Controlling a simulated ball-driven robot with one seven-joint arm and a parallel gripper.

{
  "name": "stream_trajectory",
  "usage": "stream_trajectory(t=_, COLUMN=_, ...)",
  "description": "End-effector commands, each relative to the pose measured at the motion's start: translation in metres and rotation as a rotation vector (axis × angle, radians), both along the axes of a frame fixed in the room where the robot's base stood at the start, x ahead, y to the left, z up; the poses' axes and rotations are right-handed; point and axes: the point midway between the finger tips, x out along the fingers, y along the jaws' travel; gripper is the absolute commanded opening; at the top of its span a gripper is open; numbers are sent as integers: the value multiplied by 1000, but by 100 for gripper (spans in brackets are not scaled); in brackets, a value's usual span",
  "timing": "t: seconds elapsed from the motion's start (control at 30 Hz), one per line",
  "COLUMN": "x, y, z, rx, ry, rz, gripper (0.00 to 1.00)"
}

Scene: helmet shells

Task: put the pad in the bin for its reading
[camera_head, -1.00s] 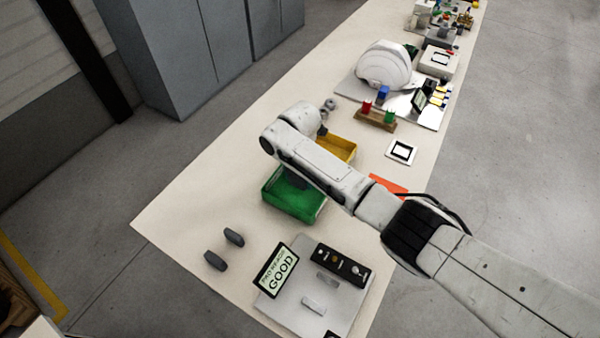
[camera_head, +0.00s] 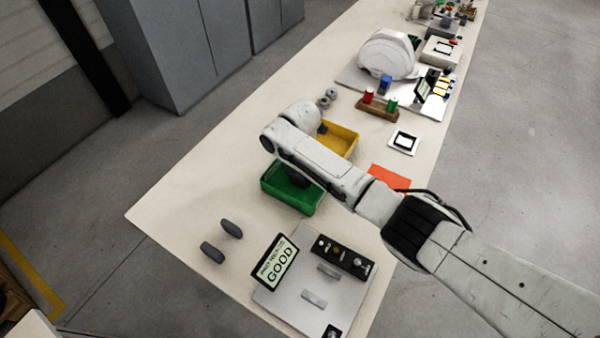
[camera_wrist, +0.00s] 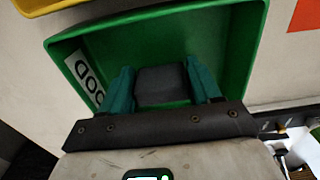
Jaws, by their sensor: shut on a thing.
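The dark grey pad (camera_wrist: 162,85) is between the two teal fingers of my gripper (camera_wrist: 160,78) in the wrist view. My gripper is shut on it. Pad and fingers are over or inside the green bin (camera_wrist: 150,28); I cannot tell whether the pad touches its floor. A partly visible label (camera_wrist: 88,78) is on the bin's inner left wall. In the head view the green bin (camera_head: 275,193) is partly covered by my arm, which hides the gripper and pad. The tester's screen (camera_head: 275,263) reads GOOD.
The yellow bin (camera_head: 345,138) stands just beyond the green one. An orange-red mat (camera_head: 390,178) lies to the right. Two other dark pads (camera_head: 231,229) lie on the table at left. The tester plate (camera_head: 325,300) is at the near end.

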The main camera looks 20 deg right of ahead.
Motion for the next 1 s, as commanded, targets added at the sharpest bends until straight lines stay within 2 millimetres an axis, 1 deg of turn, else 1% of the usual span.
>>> stream_trajectory(t=0.37, x=0, y=0, z=-8, rx=0, ry=0, rz=0, gripper=30)
stream_trajectory(t=0.4, x=0, y=0, z=-7, rx=0, ry=0, rz=0, gripper=64)
stream_trajectory(t=0.7, x=0, y=0, z=-7, rx=0, ry=0, rz=0, gripper=92)
stream_trajectory(t=0.93, x=0, y=0, z=-7, rx=0, ry=0, rz=0, gripper=92)
stream_trajectory(t=1.0, x=0, y=0, z=-4, rx=1, ry=-1, rz=0, gripper=92)
